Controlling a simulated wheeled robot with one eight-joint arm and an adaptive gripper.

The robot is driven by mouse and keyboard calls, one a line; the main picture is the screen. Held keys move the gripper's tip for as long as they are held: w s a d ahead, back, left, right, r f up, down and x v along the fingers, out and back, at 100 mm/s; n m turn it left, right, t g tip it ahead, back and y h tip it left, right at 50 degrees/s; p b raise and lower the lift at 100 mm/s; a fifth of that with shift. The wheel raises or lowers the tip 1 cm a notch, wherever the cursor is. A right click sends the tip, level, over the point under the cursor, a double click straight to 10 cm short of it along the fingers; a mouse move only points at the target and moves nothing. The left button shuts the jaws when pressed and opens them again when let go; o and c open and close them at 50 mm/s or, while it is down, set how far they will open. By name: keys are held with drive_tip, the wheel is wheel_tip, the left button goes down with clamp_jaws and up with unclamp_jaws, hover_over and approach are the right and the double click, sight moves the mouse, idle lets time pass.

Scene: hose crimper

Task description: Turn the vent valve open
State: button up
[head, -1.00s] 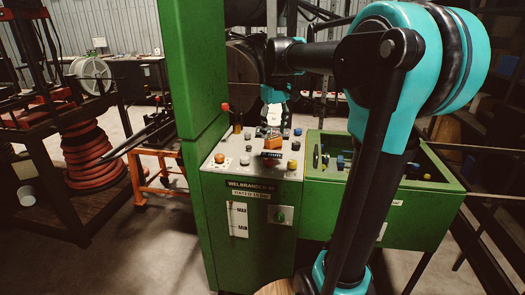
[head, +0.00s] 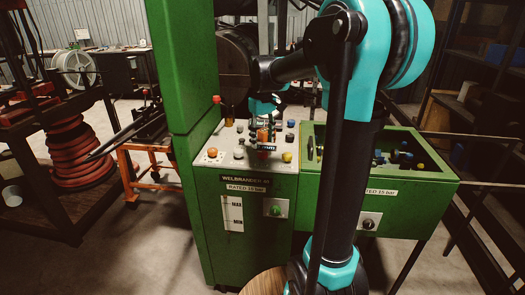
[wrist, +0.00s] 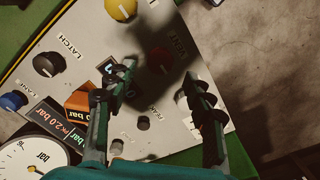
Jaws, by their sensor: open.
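The vent valve (wrist: 160,60) is a dark red round knob beside the VENT label on the pale control panel (wrist: 88,52), in the shadow of my gripper. In the wrist view my gripper (wrist: 158,74) is open. Its two fingers point toward the panel, and the knob shows between and a little beyond the fingertips. I cannot tell whether either finger touches it. In the head view my gripper (head: 263,107) is low over the green machine's panel (head: 225,159), with the fingers hard to make out.
Close by are a black LATCH knob (wrist: 48,65), a yellow knob (wrist: 121,9), a blue knob (wrist: 13,100), an orange block (wrist: 80,99) and a pressure gauge (wrist: 35,158). A small black knob (wrist: 143,122) sits between the fingers. A green bin (head: 425,215) stands right of the panel.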

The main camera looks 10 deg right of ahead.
sight(263, 152)
drive_tip(key=shift+f, duration=2.5)
drive_tip(key=c, duration=1.2)
drive_tip(key=shift+o, duration=0.2)
